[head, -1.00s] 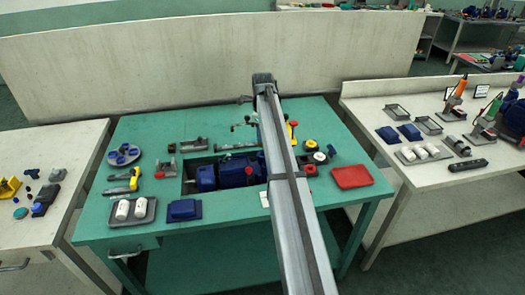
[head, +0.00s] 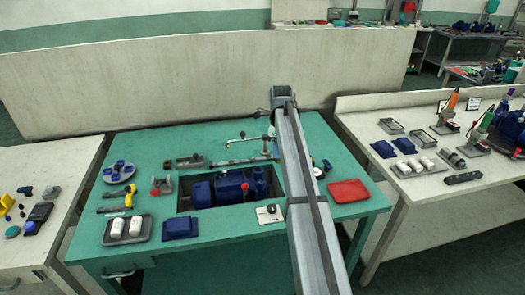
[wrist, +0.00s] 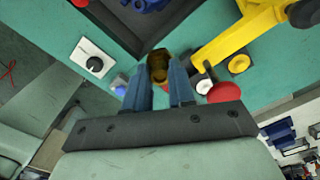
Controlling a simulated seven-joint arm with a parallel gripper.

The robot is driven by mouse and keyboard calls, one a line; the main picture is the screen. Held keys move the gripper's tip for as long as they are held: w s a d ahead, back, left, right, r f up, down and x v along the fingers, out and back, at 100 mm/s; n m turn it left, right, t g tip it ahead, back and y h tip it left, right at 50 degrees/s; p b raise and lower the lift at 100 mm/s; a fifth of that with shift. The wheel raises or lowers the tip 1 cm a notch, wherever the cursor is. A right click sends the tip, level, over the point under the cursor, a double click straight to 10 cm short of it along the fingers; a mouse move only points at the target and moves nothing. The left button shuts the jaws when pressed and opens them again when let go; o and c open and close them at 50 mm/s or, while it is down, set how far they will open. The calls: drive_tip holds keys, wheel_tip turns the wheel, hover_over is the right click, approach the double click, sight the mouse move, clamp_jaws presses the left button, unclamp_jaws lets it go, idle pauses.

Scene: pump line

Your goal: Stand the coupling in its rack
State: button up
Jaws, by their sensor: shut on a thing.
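My gripper (wrist: 160,90) shows in the wrist view, with its two blue fingers closed on a brownish, rounded piece that I take to be the coupling (wrist: 158,65). The piece sits between the fingertips, over the green bench near the dark edge of the pump recess. In the head view my arm hides the gripper and the held piece. I cannot tell which of the small fixtures is the coupling's rack. A small grey bracket (head: 190,161) stands at the back of the bench in the head view.
A blue pump (head: 222,188) lies in the bench recess. A white plate with a black knob (head: 268,214) lies in front of it. A red tray (head: 349,190) is at the right. A yellow fixture (wrist: 235,45) is close to the gripper. The bench's front left holds a grey tray (head: 108,236).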

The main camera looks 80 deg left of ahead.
drive_tip(key=w+d, duration=0.3)
drive_tip(key=w, duration=0.6)
drive_tip(key=shift+n, duration=0.3)
drive_tip(key=shift+w+a+f, duration=0.1)
drive_tip(key=shift+a+f, duration=0.4)
drive_tip(key=shift+f, duration=0.8)
drive_tip(key=shift+w+a+f, duration=0.1)
drive_tip(key=shift+a+f, duration=0.4)
drive_tip(key=shift+f, duration=0.75)
drive_tip(key=shift+w+a+f, duration=0.1)
drive_tip(key=shift+a+f, duration=0.4)
drive_tip(key=shift+f, duration=0.8)
drive_tip(key=shift+f, duration=0.65)
drive_tip(key=o, duration=1)
drive_tip(key=shift+c, duration=0.2)
drive_tip(key=shift+r, duration=0.15)
drive_tip(key=shift+r, duration=2.85)
